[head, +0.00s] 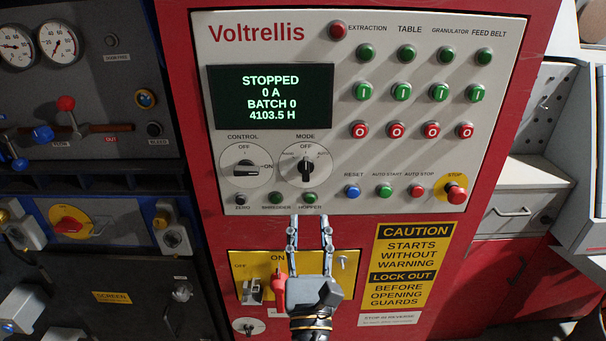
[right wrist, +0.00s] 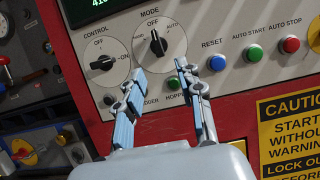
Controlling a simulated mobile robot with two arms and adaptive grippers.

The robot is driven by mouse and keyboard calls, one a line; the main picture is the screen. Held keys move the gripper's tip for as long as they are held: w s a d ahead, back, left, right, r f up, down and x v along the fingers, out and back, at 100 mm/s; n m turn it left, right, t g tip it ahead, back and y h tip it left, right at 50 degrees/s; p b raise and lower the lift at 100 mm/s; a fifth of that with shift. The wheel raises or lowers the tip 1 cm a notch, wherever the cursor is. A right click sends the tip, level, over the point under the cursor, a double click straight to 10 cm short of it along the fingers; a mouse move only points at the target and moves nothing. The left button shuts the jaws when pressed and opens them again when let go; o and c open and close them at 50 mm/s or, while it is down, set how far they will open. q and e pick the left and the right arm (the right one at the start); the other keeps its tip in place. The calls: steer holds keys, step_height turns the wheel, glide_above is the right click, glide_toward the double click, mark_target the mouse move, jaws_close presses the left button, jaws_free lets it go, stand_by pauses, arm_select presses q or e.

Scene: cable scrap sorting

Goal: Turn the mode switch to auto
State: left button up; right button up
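The mode switch (head: 306,169) is a black rotary knob on a round pale dial on the Voltrellis panel. Its pointer is up at OFF, and the AUTO label is to the upper right of the dial. The knob also shows in the right wrist view (right wrist: 158,44), beyond my fingertips. My right gripper (head: 309,222) is open and empty, with its fingers pointing up at the panel below the mode dial. In the right wrist view its two fingers (right wrist: 161,70) are apart, with the knob above the gap and not touched. My left gripper is not in view.
The control switch (head: 246,168) is left of the mode switch, its knob lying sideways toward ON. The display (head: 271,97) reads STOPPED. Small buttons, including the green hopper button (head: 310,198), sit under the dials. The red stop button (head: 456,194) is at right.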

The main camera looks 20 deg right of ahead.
mark_target(306, 175)
steer(key=p+x, duration=0.3)
steer(key=x, duration=0.7)
steer(key=shift+a+p, duration=0.15)
steer(key=shift+p, duration=0.2)
steer(key=shift+w, duration=0.45)
jaws_close()
